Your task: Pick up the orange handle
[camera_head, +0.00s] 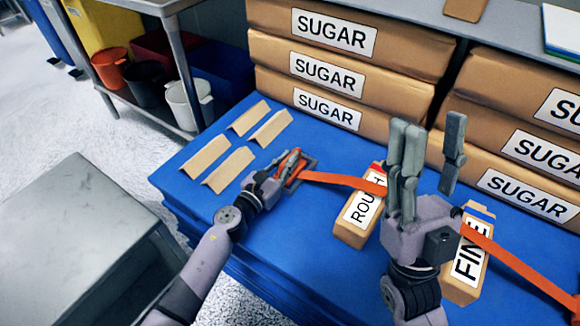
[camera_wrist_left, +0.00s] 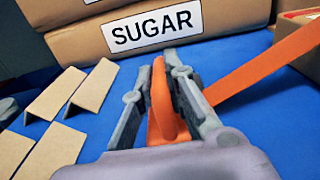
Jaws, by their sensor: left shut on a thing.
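The orange handle (camera_head: 293,170) is at the middle of the blue surface, mostly hidden by my left gripper (camera_head: 288,162). In the left wrist view, the orange handle (camera_wrist_left: 160,95) stands as a loop between the two fingers of my left gripper (camera_wrist_left: 175,85), which are closed on it. An orange strap (camera_head: 345,181) runs right from the handle towards a box labelled ROUGH (camera_head: 350,232); the strap (camera_wrist_left: 265,65) also shows in the wrist view. My right gripper (camera_head: 430,140) is raised with its fingers up and spread, empty, in front of the boxes.
A box labelled FINE (camera_head: 466,265) stands right of my right gripper, with another orange strap (camera_head: 520,267) running to the lower right. Several folded cardboard pieces (camera_head: 229,169) lie left of the handle. Stacked SUGAR bags (camera_head: 340,82) block the back. The blue front area is clear.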

